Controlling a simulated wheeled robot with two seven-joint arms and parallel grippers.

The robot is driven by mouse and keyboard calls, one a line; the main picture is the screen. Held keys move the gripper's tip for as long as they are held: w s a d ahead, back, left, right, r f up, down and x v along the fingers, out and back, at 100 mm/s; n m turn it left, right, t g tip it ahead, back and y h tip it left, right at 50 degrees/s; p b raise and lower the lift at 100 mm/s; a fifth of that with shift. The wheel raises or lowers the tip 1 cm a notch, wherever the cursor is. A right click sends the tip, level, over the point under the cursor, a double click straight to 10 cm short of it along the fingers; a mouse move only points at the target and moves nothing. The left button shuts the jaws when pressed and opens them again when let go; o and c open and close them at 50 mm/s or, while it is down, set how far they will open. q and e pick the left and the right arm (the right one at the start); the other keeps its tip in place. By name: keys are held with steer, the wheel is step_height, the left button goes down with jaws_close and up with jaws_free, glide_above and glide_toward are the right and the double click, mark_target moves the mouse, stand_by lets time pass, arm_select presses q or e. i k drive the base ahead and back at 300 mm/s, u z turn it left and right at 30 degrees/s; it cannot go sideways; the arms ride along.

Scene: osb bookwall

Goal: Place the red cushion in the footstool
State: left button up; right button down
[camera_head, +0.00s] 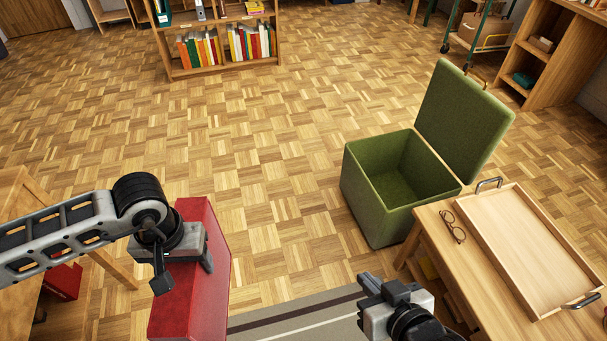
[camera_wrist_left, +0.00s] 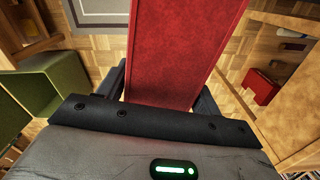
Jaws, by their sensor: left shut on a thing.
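The red cushion (camera_head: 203,295) is a flat box-like block, held upright on edge by my left gripper (camera_head: 182,262) at the lower left of the head view. In the left wrist view the cushion (camera_wrist_left: 183,50) runs up between the two fingers of my left gripper (camera_wrist_left: 165,88). The footstool (camera_head: 390,190) is a green box with its lid (camera_head: 462,118) tilted open and its inside empty; it stands right of the cushion and apart from it. It also shows in the left wrist view (camera_wrist_left: 38,90). My right gripper (camera_head: 372,288) is at the bottom centre; its finger gap is unclear.
A wooden table with a tray (camera_head: 530,250) and glasses (camera_head: 453,226) stands right of the footstool. A striped rug (camera_head: 300,322) lies at the bottom. A bookshelf (camera_head: 225,68) stands at the back. The parquet floor between cushion and footstool is clear.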

mark_target(388, 204)
steer(key=i, duration=2.75)
steer(key=z, duration=3.5)
